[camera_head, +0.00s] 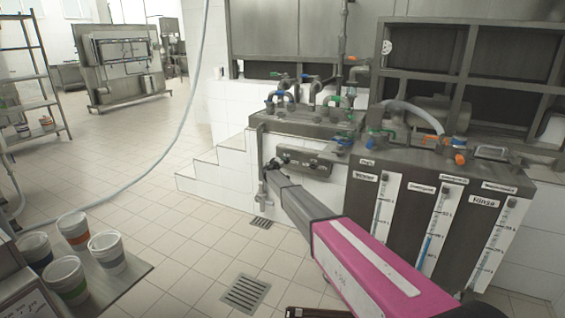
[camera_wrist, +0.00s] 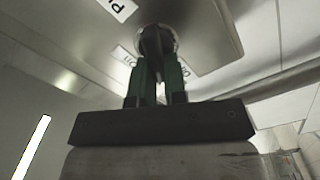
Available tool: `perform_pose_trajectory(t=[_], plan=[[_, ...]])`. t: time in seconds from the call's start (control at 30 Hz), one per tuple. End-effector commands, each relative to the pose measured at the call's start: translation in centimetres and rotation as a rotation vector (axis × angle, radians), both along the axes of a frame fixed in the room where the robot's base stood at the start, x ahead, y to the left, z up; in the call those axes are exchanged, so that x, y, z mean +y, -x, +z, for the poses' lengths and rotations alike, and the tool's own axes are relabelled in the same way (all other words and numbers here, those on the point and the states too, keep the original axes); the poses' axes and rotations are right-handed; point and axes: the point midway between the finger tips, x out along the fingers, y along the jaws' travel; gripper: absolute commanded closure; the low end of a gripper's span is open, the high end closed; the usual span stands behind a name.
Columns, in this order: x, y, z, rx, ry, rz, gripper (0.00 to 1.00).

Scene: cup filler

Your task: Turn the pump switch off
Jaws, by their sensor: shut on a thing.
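The pump switch is a dark round knob (camera_wrist: 156,38) on a grey metal panel (camera_wrist: 205,40). Labels around it are partly hidden; one seems to read "On". My gripper (camera_wrist: 159,68) has its two green fingers closed on the knob from either side. In the head view, my pink and grey arm reaches to the left end of the switch panel (camera_head: 322,160), with my gripper (camera_head: 273,165) at that end. The exact angle of the knob is hard to tell.
Pipes with coloured valves (camera_head: 290,95) run above the panel. Labelled level gauges (camera_head: 436,225) stand to the right. Several lidded buckets (camera_head: 107,250) stand at lower left. White tiled steps (camera_head: 215,165) lie behind my arm. The tiled floor with drain grates (camera_head: 245,292) is mostly clear.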

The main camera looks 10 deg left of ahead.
Motion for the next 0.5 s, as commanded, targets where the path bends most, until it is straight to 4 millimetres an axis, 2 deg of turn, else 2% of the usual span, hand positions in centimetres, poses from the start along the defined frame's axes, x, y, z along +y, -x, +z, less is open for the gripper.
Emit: perform_pose_trajectory(t=[0.5], plan=[[0.30,-0.07,-0.70,0.137,0.379,0.001,1.00]])
